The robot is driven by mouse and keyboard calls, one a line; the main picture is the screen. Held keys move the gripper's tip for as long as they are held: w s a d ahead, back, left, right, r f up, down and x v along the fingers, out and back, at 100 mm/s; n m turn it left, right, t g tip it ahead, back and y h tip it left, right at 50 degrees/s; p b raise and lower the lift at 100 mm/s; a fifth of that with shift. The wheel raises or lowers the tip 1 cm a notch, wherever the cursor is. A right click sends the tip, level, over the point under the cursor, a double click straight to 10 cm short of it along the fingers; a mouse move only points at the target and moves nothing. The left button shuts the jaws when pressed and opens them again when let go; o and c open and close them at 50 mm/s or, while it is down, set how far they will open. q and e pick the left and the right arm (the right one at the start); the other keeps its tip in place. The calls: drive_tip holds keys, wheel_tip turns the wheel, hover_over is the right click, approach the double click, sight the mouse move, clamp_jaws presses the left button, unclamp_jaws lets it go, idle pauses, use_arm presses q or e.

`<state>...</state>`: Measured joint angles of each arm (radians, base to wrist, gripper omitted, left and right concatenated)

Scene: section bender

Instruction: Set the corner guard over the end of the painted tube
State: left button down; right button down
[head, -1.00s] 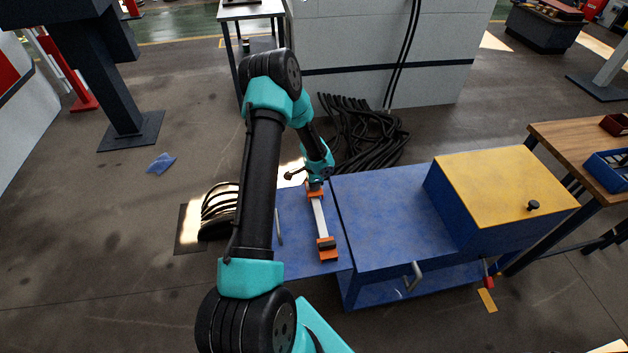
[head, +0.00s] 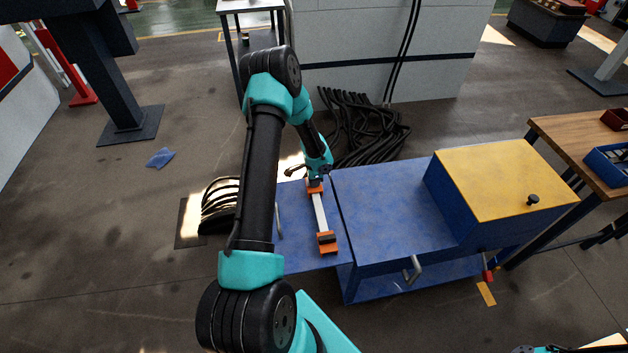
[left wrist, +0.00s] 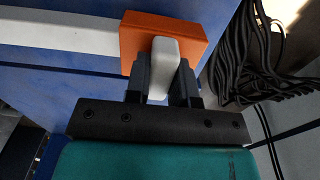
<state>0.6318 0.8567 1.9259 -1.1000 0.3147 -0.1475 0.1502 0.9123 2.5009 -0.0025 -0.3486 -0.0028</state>
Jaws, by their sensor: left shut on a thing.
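The painted tube (head: 320,212) is a white bar lying on the blue bench top, with orange pieces at both ends. My left gripper (head: 315,182) is at the far end. In the left wrist view it is shut on a pale grey rounded tab (left wrist: 163,62) in front of an orange block, which I take for the corner guard (left wrist: 193,35). The white tube (left wrist: 60,33) runs left from that block. How far the tube end reaches inside is hidden. My right gripper is not in view.
The blue bench (head: 385,215) carries a yellow-topped blue box (head: 505,190) on its right. Black cables (head: 360,135) lie on the floor behind it. A wooden table (head: 590,140) stands at the right.

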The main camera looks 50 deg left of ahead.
use_arm(q)
drive_tip(key=shift+f, duration=0.2)
idle(0.3)
drive_tip(key=c, duration=0.9)
unclamp_jaws()
drive_tip(key=shift+r, duration=0.15)
wheel_tip(320, 180, up, 17)
